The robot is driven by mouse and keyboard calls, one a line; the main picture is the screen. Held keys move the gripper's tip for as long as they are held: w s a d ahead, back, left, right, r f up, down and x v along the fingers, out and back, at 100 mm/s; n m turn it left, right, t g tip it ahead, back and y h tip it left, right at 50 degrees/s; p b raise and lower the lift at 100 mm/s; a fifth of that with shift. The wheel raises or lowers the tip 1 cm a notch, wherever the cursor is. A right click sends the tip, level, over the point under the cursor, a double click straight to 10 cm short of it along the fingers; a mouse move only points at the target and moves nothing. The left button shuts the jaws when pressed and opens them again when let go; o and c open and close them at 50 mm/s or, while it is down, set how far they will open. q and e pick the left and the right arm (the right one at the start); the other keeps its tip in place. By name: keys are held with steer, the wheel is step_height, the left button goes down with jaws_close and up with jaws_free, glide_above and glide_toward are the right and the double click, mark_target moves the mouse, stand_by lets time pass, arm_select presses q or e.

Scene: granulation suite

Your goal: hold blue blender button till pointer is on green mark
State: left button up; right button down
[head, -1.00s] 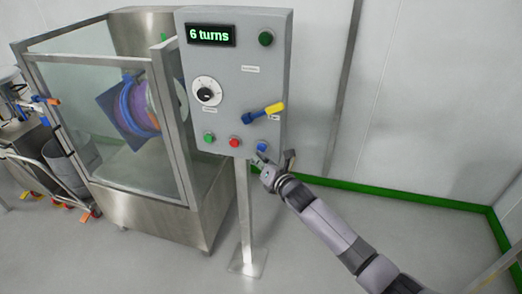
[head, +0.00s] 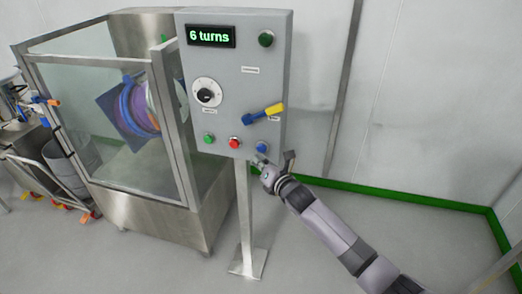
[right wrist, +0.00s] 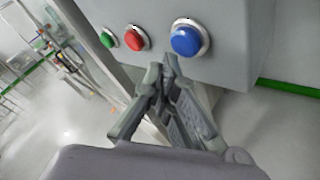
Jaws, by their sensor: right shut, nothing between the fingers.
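The blue button (head: 261,147) sits at the lower right of the grey control panel (head: 225,70). It also shows large in the right wrist view (right wrist: 187,40). In the head view the right gripper (head: 264,161) is just under the button. The blender drum (head: 138,108), purple and blue, is behind the glass guard. A small green strip (head: 163,39) stands at the guard's top; I cannot make out a pointer. My left gripper is not in view.
The panel display (head: 210,36) reads "6 turns". A red button (head: 234,143) and green button (head: 208,139) are left of the blue one. A black knob (head: 205,95) sits on a white dial. Floor to the right is clear.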

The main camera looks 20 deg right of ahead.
steer(key=shift+w+d, duration=0.1)
steer(key=shift+w, duration=0.05)
steer(key=shift+w+d, duration=0.15)
steer(key=shift+w, duration=0.1)
